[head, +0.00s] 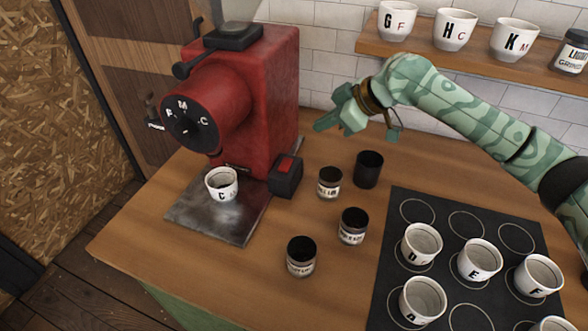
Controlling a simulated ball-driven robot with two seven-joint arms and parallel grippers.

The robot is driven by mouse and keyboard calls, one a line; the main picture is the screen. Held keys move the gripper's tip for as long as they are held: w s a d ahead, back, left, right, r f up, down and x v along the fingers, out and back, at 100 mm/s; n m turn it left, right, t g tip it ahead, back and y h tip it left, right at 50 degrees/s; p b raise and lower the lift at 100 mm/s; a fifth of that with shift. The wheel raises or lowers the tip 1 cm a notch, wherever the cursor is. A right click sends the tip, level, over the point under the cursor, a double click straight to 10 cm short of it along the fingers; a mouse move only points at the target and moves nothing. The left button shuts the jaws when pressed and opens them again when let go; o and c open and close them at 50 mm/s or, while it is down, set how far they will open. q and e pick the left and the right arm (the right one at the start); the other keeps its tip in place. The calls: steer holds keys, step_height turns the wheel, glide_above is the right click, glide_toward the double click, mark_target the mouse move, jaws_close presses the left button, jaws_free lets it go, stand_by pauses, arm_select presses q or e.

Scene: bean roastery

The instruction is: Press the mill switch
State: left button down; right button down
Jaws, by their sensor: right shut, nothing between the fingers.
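The red mill (272,90) stands at the left of the counter, with a black dial marked F, M and C on its round front. The mill switch (286,174), a dark box with a red top face, sits at the foot of the mill on its right side. A white cup marked C (221,186) stands on the metal plate (222,224) under the mill. My right gripper (322,124) is shut and empty. In the picture it is above and to the right of the switch, apart from it. My left gripper is out of view.
Several dark jars (352,226) stand right of the metal plate, along with a black canister (368,168). A black mat (397,245) with ring marks holds several lettered cups at the lower right. A wall shelf (385,48) carries more cups and a jar.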

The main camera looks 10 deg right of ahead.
mark_target(285, 160)
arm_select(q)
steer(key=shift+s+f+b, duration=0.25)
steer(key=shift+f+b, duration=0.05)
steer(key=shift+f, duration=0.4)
arm_select(e)
steer(key=shift+f, duration=0.85)
